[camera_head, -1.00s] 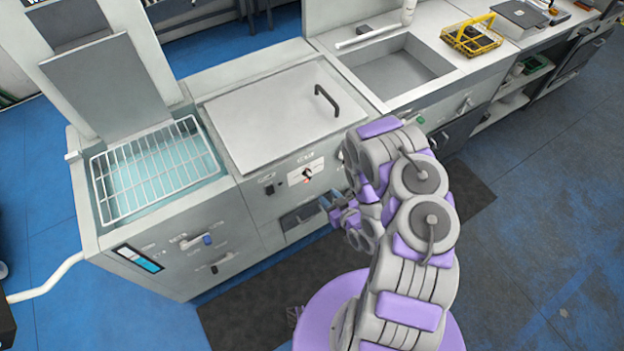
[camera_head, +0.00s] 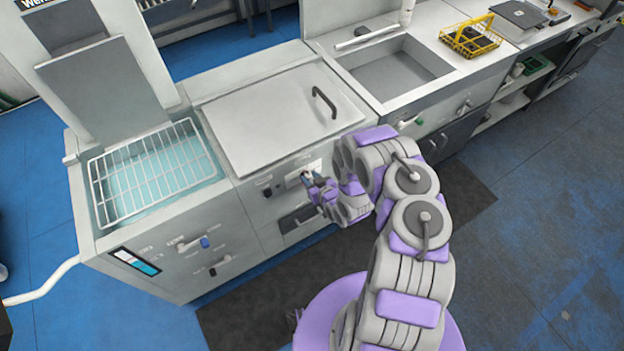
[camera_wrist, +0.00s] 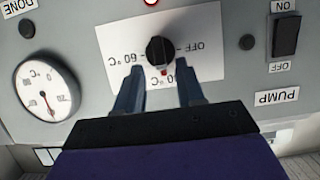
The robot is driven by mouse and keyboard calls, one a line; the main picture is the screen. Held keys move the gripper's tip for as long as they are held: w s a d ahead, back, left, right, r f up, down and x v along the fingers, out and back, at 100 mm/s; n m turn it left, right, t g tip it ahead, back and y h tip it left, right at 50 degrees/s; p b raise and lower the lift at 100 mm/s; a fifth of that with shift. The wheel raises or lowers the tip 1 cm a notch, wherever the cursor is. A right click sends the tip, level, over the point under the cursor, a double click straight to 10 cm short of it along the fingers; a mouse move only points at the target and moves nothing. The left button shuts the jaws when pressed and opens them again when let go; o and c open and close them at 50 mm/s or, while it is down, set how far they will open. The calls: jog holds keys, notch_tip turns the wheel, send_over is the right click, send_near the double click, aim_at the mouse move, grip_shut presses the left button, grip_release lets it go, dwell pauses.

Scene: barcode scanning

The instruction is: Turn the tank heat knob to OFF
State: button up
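The black tank heat knob (camera_wrist: 160,50) sits on a white label plate on the grey front panel in the wrist view. The plate is printed with OFF and 60 °C marks, and a small red mark shows just below the knob. My gripper (camera_wrist: 162,82) is open and faces the knob, its two fingertips apart, on either side and just short of it. No contact shows. In the head view my gripper (camera_head: 308,178) is at the panel under the closed lid, and it hides the knob.
In the wrist view a round dial gauge (camera_wrist: 47,88) is at the left and a black PUMP rocker switch (camera_wrist: 286,36) at the right. In the head view a water tank with a wire rack (camera_head: 155,170) is at the left, and a sink (camera_head: 395,72) at the right.

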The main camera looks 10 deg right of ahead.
jog(key=shift+w+d, duration=0.1)
jog(key=shift+d, duration=0.2)
jog(key=shift+a, duration=0.55)
jog(key=shift+c, duration=0.9)
jog(key=shift+a, duration=0.2)
jog(key=c, duration=0.3)
jog(key=shift+d+f, duration=0.1)
jog(key=shift+d, duration=0.35)
grip_shut()
jog(key=shift+a, duration=0.25)
